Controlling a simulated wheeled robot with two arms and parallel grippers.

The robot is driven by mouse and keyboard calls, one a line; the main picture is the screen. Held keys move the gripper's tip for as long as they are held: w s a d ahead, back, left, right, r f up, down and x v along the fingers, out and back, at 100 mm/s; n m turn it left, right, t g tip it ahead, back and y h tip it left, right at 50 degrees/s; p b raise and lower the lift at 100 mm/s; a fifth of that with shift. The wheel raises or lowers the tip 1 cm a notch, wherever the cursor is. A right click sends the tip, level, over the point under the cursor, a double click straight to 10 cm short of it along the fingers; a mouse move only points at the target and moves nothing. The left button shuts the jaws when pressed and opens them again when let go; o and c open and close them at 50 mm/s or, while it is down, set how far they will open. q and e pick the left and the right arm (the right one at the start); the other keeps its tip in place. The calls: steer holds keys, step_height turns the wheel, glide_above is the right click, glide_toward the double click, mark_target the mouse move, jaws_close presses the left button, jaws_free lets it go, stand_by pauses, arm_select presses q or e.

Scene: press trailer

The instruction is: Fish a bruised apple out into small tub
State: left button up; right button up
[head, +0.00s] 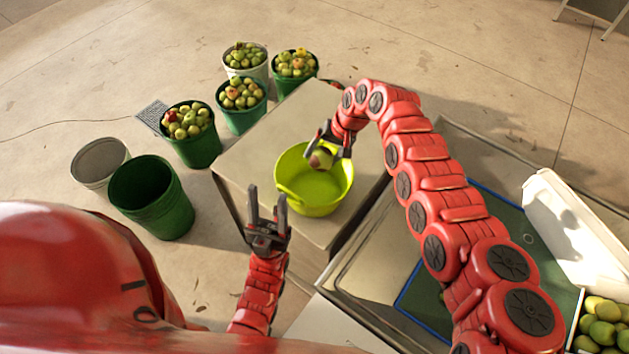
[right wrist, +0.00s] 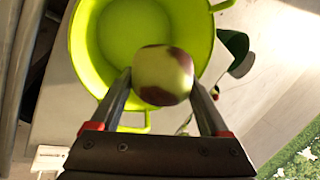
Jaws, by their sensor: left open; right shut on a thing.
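A bruised apple (head: 321,158), green with dark brown patches, is between the fingers of my right gripper (head: 329,146). In the right wrist view the apple (right wrist: 163,76) sits between both fingertips of my right gripper (right wrist: 160,85), which is shut on it. The small tub (head: 318,198) is bright yellow-green with side handles and stands on a pale stand. The tub (right wrist: 88,62) shows beneath the apple in the right wrist view. The apple is over the tub's far part; its exact height is unclear. My left gripper (head: 267,205) is open and empty, left of and nearer than the tub.
Several buckets of apples (head: 193,133) stand on the floor beyond the stand. An empty green bucket (head: 152,197) and a grey one (head: 99,162) are at left. A metal basin with a blue-edged panel (head: 482,195), a white bin (head: 573,232) and more apples (head: 603,322) are at right.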

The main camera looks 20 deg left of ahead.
steer(key=o, duration=1.4)
steer(key=shift+c, duration=0.2)
steer(key=shift+r, duration=0.1)
steer(key=s+b+v, duration=0.1)
steer(key=b+v, duration=0.4)
steer(key=v, duration=1.2)
steer(key=shift+w+r, duration=0.2)
steer(key=shift+w, duration=0.25)
